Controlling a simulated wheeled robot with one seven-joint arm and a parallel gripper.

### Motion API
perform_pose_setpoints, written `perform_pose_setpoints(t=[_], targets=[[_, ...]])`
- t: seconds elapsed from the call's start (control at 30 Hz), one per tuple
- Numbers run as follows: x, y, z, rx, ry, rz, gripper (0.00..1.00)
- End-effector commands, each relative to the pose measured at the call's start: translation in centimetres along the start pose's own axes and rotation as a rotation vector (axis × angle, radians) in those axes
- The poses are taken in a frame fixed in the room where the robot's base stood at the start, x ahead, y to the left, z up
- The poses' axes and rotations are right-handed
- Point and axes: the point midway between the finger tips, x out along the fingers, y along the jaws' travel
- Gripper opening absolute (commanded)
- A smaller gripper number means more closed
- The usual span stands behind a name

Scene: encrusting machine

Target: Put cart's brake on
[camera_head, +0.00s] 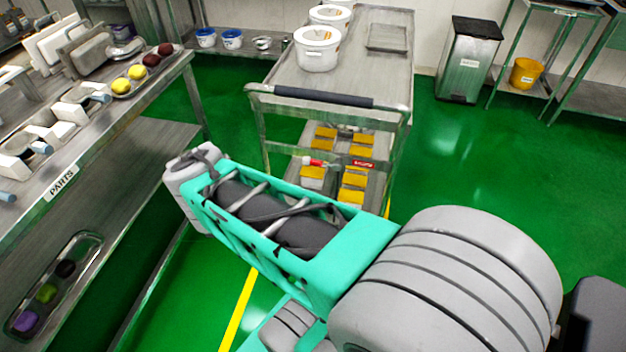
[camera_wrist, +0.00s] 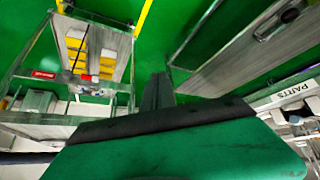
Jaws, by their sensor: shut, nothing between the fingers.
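The metal cart (camera_head: 362,82) stands ahead of me, with a dark-gripped push handle (camera_head: 310,96) on its near side. A small red lever-like part (camera_head: 316,162) and a red label (camera_head: 362,163) show below the handle; I cannot tell for sure which is the brake. In the wrist view the cart (camera_wrist: 118,42) is at the left, with the red label (camera_wrist: 43,75) on it. My gripper (camera_wrist: 157,92) shows as dark fingers, shut and empty, apart from the cart over green floor. In the head view my arm hides the fingers.
A parts table (camera_head: 150,85) runs along the left with trays and blocks on it. White buckets (camera_head: 318,50) stand on the cart top and yellow-topped boxes (camera_head: 353,196) on its lower shelves. A bin (camera_head: 470,62) stands at the back right. Floor right of the cart is clear.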

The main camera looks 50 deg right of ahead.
Motion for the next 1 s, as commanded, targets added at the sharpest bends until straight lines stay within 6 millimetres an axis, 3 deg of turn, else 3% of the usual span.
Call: perform_pose_setpoints(t=[0.03,0.1,0.2,0.3,0.4,0.5,0.73,1.0], targets=[[6.5,2.6,1.7,0.095,0.07,0.075,0.0],[10.9,6.9,1.1,0.218,0.201,0.181,0.0],[15.6,13.2,1.0,0.344,0.402,0.327,0.0],[18.3,18.4,1.4,0.401,0.599,0.451,0.0],[19.3,21.7,1.8,0.405,0.756,0.53,0.0],[19.2,23.3,1.8,0.387,0.854,0.57,0.0],[18.3,23.8,1.2,0.373,0.902,0.583,0.0],[18.6,24.2,0.9,0.375,0.9,0.585,0.0]])
